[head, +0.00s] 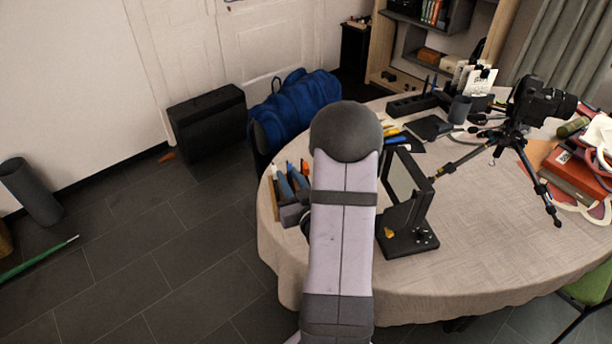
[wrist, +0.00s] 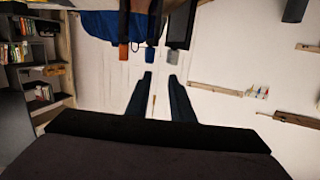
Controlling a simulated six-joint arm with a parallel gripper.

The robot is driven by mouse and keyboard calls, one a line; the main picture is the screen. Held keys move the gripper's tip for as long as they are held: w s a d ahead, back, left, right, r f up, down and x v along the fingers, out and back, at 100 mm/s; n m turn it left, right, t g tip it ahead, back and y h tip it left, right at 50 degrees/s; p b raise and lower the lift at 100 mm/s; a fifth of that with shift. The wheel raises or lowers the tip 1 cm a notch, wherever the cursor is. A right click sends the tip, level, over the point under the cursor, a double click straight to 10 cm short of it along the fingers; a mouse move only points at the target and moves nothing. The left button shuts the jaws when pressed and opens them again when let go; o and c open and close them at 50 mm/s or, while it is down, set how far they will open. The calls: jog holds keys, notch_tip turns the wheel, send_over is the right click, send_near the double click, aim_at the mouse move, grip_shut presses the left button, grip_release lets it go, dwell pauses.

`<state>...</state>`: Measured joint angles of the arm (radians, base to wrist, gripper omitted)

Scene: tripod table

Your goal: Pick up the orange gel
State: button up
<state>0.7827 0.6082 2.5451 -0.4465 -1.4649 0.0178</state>
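An orange piece, which looks like the orange gel, stands in a small holder at the table's left edge in the head view (head: 304,168). In the wrist view, which is upside down, an orange tip (wrist: 123,54) on a dark upright stands beside a blue tip (wrist: 149,55) and a grey one (wrist: 173,56). My gripper (wrist: 160,76) is open, its two dark blue fingers apart with nothing between them. The orange tip lies off to the left of the fingers in that view, not between them. In the head view my arm hides the gripper.
The holder (head: 291,213) is partly behind my arm. A framed panel on a black stand (head: 408,243) is close to my arm's right. A camera on a tripod (head: 512,139) stands farther right. The round table's front right (head: 500,255) is clear. A blue bag (head: 296,104) lies behind.

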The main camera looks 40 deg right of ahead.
jog(key=s+d+f+h+b, duration=0.1)
jog(key=d+f, duration=0.1)
jog(key=s+d+f+m+h+b, duration=0.1)
jog(key=s+d+h, duration=0.1)
jog(key=shift+f+m+b, duration=0.3)
jog(key=shift+f+b, duration=0.05)
jog(key=shift+f, duration=0.05)
jog(key=shift+s+d, duration=0.15)
jog(key=shift+d, duration=0.1)
jog(key=shift+w+d+r, duration=0.1)
jog(key=shift+w+d, duration=0.15)
jog(key=shift+w, duration=0.2)
jog(key=shift+p+x, duration=1.1)
jog(key=shift+x, duration=2.05)
grip_shut()
